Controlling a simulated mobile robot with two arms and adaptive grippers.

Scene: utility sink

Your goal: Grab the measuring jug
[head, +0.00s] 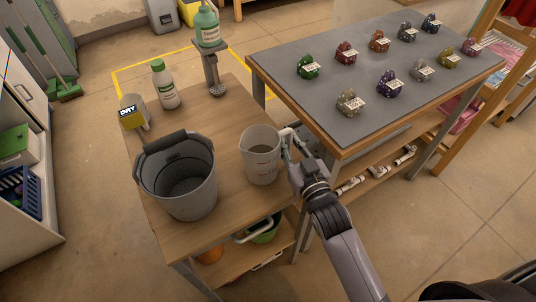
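The measuring jug (261,160) is a pale grey, see-through vessel with dark markings. It stands upright on the wooden bench top, right of the grey bucket, near the bench's right edge. Its handle side faces right, towards my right gripper (289,146). The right gripper's fingers are at the handle, and they overlap it in the head view. I cannot tell whether they are closed on it. My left gripper is not in view.
A grey bucket (186,185) stands left of the jug. Behind are a yellow DRY container (133,113), a white bottle (166,85) and a green bottle (207,27) on a stand. A grey-topped table (330,100) with several small labelled objects adjoins on the right.

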